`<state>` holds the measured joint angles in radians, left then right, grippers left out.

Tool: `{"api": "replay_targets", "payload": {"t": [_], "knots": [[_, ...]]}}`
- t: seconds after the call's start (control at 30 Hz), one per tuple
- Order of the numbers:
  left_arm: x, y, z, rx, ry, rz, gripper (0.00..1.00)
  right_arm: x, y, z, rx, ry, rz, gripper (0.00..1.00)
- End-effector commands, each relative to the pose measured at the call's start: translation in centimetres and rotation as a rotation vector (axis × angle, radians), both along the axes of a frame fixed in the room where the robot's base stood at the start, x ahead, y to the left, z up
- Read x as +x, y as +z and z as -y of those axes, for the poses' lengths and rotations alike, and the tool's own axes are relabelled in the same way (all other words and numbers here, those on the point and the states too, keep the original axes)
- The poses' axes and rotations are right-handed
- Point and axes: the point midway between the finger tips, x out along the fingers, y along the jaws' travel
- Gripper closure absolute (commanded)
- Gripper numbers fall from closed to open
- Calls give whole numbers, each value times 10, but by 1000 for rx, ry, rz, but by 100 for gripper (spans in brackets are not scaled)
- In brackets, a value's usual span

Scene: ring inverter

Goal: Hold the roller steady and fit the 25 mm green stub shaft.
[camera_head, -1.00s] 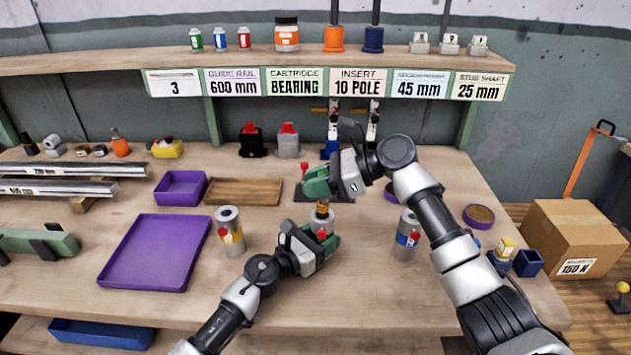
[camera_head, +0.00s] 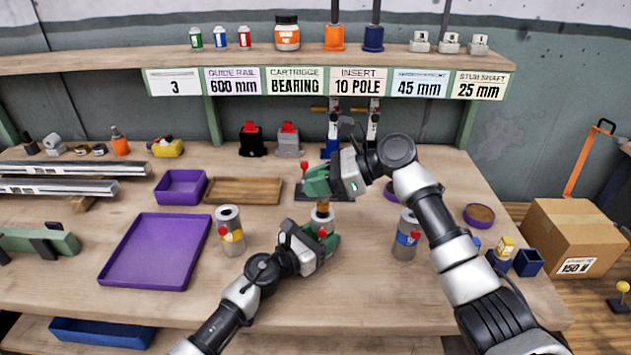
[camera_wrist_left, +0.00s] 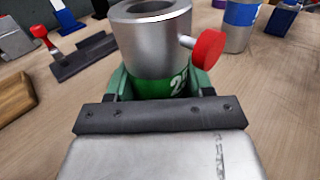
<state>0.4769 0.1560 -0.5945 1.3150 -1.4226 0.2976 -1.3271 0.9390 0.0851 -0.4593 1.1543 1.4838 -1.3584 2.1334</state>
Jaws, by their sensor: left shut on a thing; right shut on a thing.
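The roller (camera_head: 322,216) is a silver cylinder standing upright, with a red knob on its side. My left gripper (camera_head: 323,242) is shut around its lower part. In the left wrist view the roller (camera_wrist_left: 152,48) shows a green band with a "2" between the fingers, and the part of its bore in view at the top looks empty. My right gripper (camera_head: 318,184) is shut directly above the roller. A small brownish piece (camera_head: 323,206) shows between its fingers and the roller top; I cannot tell whether it touches the roller. The fingers hide most of what it holds.
A yellow-labelled roller (camera_head: 230,243) stands left and a blue-labelled roller (camera_head: 406,240) right. A purple tray (camera_head: 150,250) lies at left. A wooden tray (camera_head: 243,191) and a dark stand with a red-topped lever (camera_head: 304,169) are behind. The table front is clear.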

Motion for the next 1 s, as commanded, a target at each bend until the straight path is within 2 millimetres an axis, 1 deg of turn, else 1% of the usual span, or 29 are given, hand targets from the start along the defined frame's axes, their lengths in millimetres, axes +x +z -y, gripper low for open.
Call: {"api": "replay_targets", "payload": {"t": [0.27, 1.0], "knots": [[0, -1, 0, 1, 0, -1, 86, 0, 0, 0, 2, 0, 1, 100], [0, -1, 0, 1, 0, -1, 86, 0, -18, 0, 2, 0, 0, 100]]}}
